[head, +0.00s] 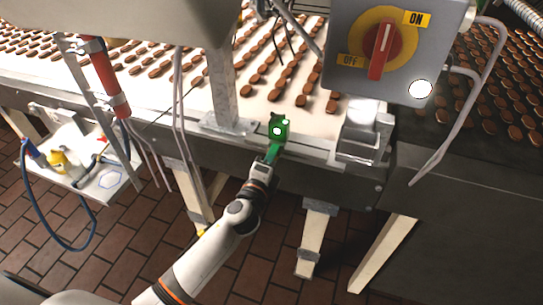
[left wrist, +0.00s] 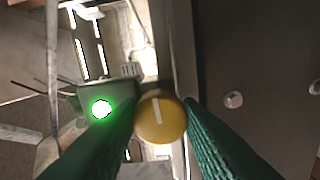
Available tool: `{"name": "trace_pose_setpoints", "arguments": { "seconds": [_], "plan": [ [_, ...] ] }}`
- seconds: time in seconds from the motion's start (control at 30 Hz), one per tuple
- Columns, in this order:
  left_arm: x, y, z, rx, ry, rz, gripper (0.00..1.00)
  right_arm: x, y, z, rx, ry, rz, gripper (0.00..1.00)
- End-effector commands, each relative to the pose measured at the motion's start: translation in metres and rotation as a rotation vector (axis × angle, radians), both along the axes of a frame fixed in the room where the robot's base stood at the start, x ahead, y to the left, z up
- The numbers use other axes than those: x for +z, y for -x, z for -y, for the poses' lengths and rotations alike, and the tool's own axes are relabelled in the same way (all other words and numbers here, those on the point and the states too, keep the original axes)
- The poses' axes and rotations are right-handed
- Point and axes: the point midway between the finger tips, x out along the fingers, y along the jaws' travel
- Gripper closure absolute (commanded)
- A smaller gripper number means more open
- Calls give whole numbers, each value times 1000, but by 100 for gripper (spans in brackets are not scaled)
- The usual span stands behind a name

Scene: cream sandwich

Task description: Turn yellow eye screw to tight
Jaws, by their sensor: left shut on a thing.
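The yellow eye screw (left wrist: 160,118) shows in the left wrist view as a round yellow knob with a pale slot line running nearly up and down. My left gripper (left wrist: 162,112) has its green fingers on both sides of the screw and is shut on it. A small sensor box with a glowing green light (left wrist: 101,109) is just left of the screw. In the head view my left gripper (head: 273,152) reaches to the green-lit box (head: 278,128) at the conveyor's near edge. The screw cannot be made out there. My right gripper is not in view.
A conveyor (head: 210,90) with rows of brown biscuits runs behind the box. A grey switch box with a red knob (head: 380,50) hangs at upper right. A metal post (head: 222,90) stands left of my gripper. A small shelf (head: 100,185) is at left.

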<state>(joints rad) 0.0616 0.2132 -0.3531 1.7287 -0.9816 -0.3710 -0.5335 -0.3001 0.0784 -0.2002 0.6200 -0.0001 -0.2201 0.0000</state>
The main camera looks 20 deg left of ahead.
Motion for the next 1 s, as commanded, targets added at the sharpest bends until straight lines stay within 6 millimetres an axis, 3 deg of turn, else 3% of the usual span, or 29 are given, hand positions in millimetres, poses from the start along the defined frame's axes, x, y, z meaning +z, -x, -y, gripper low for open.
{"name": "trace_pose_setpoints", "arguments": {
  "seconds": [0.67,0.7,0.8,0.83,1.0],
  "plan": [
    [-1,0,0,0,-71,0,91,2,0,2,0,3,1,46],
    [-1,0,0,0,-71,0,66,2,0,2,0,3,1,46],
    [-1,0,0,0,-70,0,50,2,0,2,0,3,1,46],
    [-1,0,0,0,-70,1,46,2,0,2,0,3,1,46],
    [-1,0,0,0,-69,1,46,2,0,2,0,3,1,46]
  ]
}}
